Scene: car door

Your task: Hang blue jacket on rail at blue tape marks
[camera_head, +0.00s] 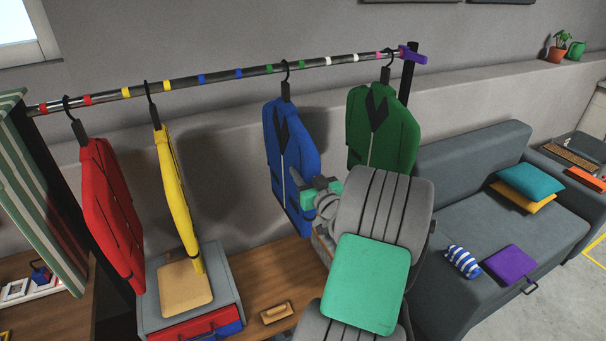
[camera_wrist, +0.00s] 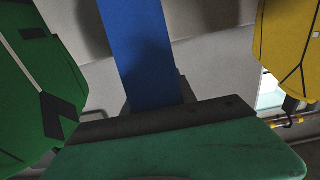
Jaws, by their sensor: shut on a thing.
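The blue jacket (camera_head: 289,150) is on a black hanger whose hook (camera_head: 285,70) is at the rail (camera_head: 225,75), between the two green tape marks (camera_head: 302,64). The blue tape marks (camera_head: 201,79) are farther left on the rail, with bare rail between them. My gripper (camera_head: 309,193) is shut on the jacket's right edge, low down; my arm partly hides its fingers. In the wrist view the blue jacket (camera_wrist: 140,50) runs down to the dark jaws (camera_wrist: 155,112). I cannot tell whether the hook bears on the rail.
The green jacket (camera_head: 382,130) hangs close on the right, near the rail's purple end. The yellow jacket (camera_head: 176,195) and red jacket (camera_head: 110,210) hang on the left. A grey box (camera_head: 230,292) stands below them. A sofa (camera_head: 470,160) is at the right.

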